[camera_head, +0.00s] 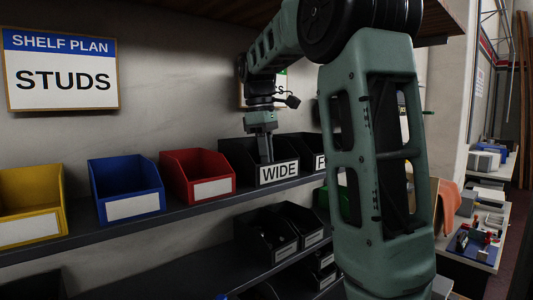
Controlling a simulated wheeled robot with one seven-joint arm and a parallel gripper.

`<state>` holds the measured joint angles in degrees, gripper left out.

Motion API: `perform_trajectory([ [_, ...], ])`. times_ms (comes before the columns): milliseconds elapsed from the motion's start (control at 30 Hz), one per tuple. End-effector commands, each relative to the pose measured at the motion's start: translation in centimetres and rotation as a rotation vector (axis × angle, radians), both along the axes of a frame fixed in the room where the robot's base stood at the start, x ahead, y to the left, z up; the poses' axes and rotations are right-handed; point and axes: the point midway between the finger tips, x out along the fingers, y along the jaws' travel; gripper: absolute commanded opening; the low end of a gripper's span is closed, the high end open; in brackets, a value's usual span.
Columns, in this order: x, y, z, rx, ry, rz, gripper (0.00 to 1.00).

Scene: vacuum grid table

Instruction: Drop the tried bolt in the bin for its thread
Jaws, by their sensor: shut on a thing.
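My gripper (265,153) points down into the mouth of the black bin labelled WIDE (279,172) on the upper shelf. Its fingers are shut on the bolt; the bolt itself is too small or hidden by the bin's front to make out. A second black bin (318,163) stands just right of it. Its label starts with F, and my arm hides the rest.
A red bin (197,163), a blue bin (140,204) and a yellow bin (36,188) with blank labels stand left on the same shelf (215,206). More black bins (280,232) sit below. A STUDS sign (62,80) hangs on the wall.

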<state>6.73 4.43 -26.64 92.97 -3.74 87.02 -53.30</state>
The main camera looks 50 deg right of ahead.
Motion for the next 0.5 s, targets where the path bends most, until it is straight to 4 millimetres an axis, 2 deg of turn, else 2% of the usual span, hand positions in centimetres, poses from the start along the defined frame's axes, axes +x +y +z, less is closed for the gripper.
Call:
perform_trajectory([
  [267, 0.01, -0.02, -0.48, -0.001, -0.001, 0.000, 0.00],
  [300, 0.02, -0.02, -0.49, -0.001, -0.001, 0.000, 0.32],
  [333, 0.01, -0.01, -0.49, -0.001, -0.001, 0.000, 0.40],
  [500, 0.01, -0.01, -0.49, -0.001, -0.001, 0.000, 0.43],
])
